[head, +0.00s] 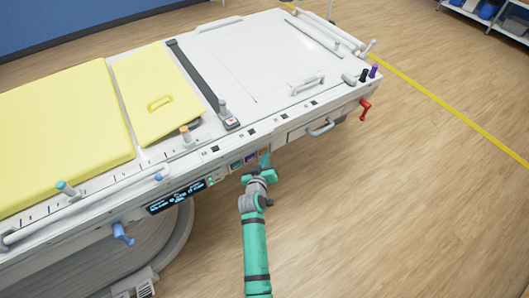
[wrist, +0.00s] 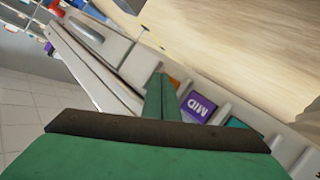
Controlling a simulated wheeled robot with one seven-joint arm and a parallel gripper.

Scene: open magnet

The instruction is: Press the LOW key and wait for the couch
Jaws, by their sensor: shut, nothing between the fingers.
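The couch (head: 245,60) has a white top with yellow pads, and its side panel carries a row of coloured keys. The purple key (wrist: 198,107) reads MID in the wrist view. A teal key (wrist: 237,123) and an orange key (wrist: 174,82) lie on either side of it. I cannot read the lettering on these two, so I cannot tell which is LOW. My gripper (head: 266,157) is shut and empty. Its fingertips are at the orange key (head: 266,151) and partly hide it; whether they touch it I cannot tell.
A lit display (head: 175,197) is left of the keys. A blue knob (head: 122,233) and a red lever (head: 365,109) stick out from the couch side. A grey drawer handle (head: 320,127) is right of the keys. The wooden floor on the right is clear.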

